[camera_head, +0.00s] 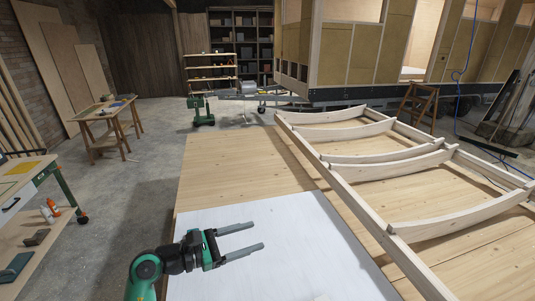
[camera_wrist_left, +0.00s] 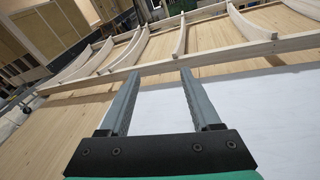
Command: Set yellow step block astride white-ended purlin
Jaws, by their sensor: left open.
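My left gripper (camera_head: 258,235) is open and empty above the white sheet (camera_head: 300,270) on the wooden platform. Its two grey fingers point toward the timber frame, and they show apart in the left wrist view (camera_wrist_left: 159,73). The frame has a long near rail (camera_head: 352,205) and several curved cross members, such as the nearest one (camera_head: 465,216); they also show in the left wrist view (camera_wrist_left: 180,36). I cannot make out a white end on any of them. I cannot pick out a yellow step block in either view. My right gripper is not in view.
A workbench (camera_head: 30,180) with a flat yellow item (camera_head: 20,168) and bottles below stands at the left. A small wooden table (camera_head: 105,120) is farther back. The bare platform (camera_head: 240,160) left of the frame is clear. A hut trailer (camera_head: 350,55) stands behind.

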